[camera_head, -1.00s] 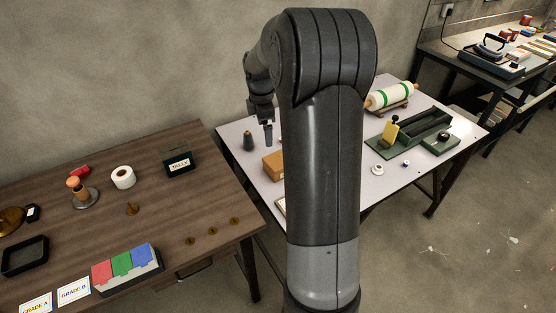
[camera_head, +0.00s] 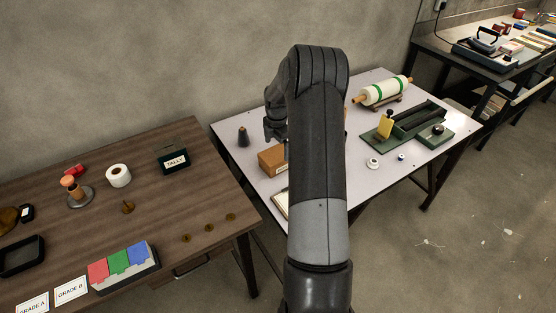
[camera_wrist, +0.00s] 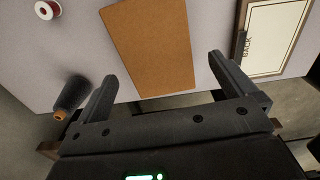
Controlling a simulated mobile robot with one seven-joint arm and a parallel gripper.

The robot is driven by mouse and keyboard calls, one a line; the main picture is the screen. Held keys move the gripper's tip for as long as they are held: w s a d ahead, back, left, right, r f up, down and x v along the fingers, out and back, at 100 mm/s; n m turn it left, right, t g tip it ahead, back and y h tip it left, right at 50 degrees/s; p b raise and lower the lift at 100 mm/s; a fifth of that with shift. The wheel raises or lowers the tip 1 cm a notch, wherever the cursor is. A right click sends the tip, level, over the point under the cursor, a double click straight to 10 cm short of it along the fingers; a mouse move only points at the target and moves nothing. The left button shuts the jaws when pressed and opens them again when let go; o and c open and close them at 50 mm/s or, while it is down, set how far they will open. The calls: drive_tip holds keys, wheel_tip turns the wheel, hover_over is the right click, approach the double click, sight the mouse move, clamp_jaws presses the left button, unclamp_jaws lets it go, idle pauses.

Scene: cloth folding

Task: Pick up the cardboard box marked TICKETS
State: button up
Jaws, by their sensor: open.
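A brown cardboard box (camera_head: 271,160) sits on the pale table, left of my arm in the head view. I cannot read a TICKETS mark on it. In the wrist view its plain brown top (camera_wrist: 151,42) lies ahead of my gripper (camera_wrist: 161,72). The two fingers are spread wide with nothing held between them. The box's near end is close to the space between the fingertips; I cannot tell their height above it.
A framed board marked BACK (camera_wrist: 270,42) lies right of the box. The pale table (camera_head: 236,170) has bare patches.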

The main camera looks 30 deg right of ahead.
sight(278, 153)
drive_tip(key=f, duration=0.5)
drive_tip(key=shift+w+d+f, duration=0.15)
drive_tip(key=shift+w+d, duration=0.05)
drive_tip(key=shift+d, duration=0.15)
drive_tip(key=c, duration=1.2)
